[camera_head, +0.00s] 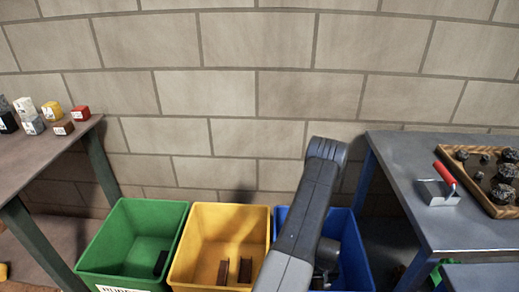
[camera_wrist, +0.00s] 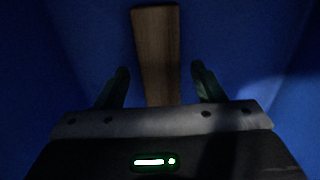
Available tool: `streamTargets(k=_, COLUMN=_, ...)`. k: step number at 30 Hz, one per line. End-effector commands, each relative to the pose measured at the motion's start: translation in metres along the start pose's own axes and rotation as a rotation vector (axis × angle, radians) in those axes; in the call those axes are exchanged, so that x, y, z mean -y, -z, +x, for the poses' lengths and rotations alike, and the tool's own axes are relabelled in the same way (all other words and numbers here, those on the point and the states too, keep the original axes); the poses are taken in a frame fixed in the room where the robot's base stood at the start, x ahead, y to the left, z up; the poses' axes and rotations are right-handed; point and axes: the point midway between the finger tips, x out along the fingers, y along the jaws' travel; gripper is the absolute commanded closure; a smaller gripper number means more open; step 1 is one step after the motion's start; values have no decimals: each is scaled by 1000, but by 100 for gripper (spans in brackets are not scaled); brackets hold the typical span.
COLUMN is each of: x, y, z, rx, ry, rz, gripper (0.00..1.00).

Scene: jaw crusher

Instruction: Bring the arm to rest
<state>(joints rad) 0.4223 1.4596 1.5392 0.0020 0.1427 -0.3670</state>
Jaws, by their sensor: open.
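My gripper (camera_wrist: 160,85) shows in the wrist view with its two fingers apart. It is inside the blue bin (camera_head: 357,240), whose blue walls fill the wrist view. A brown wooden block (camera_wrist: 156,50) lies in the bin beyond and between the fingers, and I see a gap on each side of it. In the head view my arm reaches down over the blue bin and hides much of its inside. The gripper's fingers are hidden or too dark to make out there.
A yellow bin (camera_head: 206,215) with brown blocks and a green bin (camera_head: 142,225) with a dark block stand to the left. A table (camera_head: 30,165) with small blocks is at left. A grey table (camera_head: 460,225) at right holds a wooden tray (camera_head: 505,208) of rocks and a red-handled scoop (camera_head: 438,192).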

Motion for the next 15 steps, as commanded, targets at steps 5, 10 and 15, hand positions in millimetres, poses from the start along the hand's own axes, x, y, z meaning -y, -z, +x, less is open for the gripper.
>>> streamTargets(k=5, x=0, y=1, z=2, rx=-2, ry=-1, rz=0, gripper=38)
streamTargets(k=10, x=0, y=0, z=-13, rx=-1, ry=0, rz=0, gripper=38)
streamTargets(k=15, x=0, y=0, z=-18, rx=0, ry=0, rz=0, gripper=38)
